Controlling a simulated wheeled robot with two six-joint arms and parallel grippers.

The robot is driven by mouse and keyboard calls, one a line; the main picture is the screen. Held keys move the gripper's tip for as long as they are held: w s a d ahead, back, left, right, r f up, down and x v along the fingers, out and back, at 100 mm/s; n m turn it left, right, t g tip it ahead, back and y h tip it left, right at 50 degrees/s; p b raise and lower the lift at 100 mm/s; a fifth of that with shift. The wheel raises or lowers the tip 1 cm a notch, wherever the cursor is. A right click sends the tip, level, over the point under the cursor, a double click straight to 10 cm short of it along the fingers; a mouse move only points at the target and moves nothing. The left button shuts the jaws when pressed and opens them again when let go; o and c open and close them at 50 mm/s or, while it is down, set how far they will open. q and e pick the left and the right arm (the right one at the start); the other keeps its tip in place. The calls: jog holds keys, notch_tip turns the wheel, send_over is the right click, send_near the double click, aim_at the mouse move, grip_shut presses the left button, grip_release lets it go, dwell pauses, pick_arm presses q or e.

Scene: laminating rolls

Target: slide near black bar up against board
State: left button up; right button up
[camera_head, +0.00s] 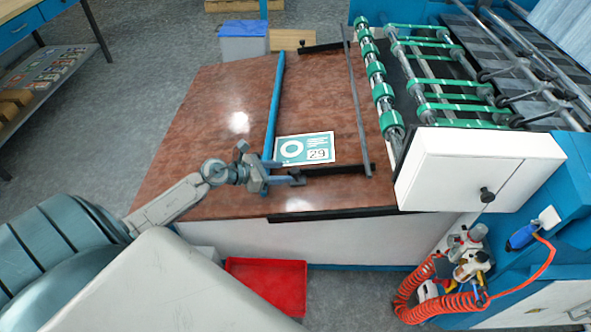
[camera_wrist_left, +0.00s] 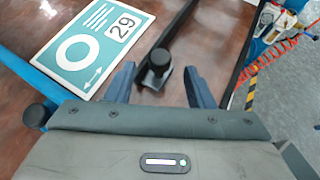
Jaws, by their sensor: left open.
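The board (camera_head: 305,149) is a teal and white card marked 29, lying flat on the brown table; it also shows at upper left in the wrist view (camera_wrist_left: 95,40). The near black bar (camera_head: 338,169) lies just on the near side of the board. In the wrist view the bar (camera_wrist_left: 178,32) has a round knob at its near end, and a strip of bare table separates it from the board. My left gripper (camera_head: 290,173) is open at the bar's left end. In the wrist view its fingers (camera_wrist_left: 159,72) stand either side of that end. My right gripper is not in view.
A blue rail (camera_head: 275,105) runs along the board's left side, and a thin grey rail (camera_head: 356,100) stands to its right. A far black bar (camera_head: 320,48) lies at the back. Green rollers (camera_head: 375,70) and a white box (camera_head: 470,165) are at the right.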

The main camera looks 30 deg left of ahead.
aim_at(292, 171)
pick_arm(q)
jog(key=x, duration=0.4)
jog(key=shift+w+d+f, duration=0.1)
jog(key=shift+w+d, duration=0.15)
jog(key=shift+w+d+f, duration=0.2)
jog(key=shift+w, duration=0.15)
jog(key=c, duration=0.9)
grip_shut()
jog(key=shift+w+a+f, duration=0.1)
jog(key=shift+w, duration=0.05)
jog(key=w+a+b, duration=0.1)
jog(key=w+b, duration=0.1)
jog(key=w, duration=0.1)
jog(key=shift+a, duration=0.4)
jog(key=shift+w+a, duration=0.15)
jog(key=shift+w, duration=0.05)
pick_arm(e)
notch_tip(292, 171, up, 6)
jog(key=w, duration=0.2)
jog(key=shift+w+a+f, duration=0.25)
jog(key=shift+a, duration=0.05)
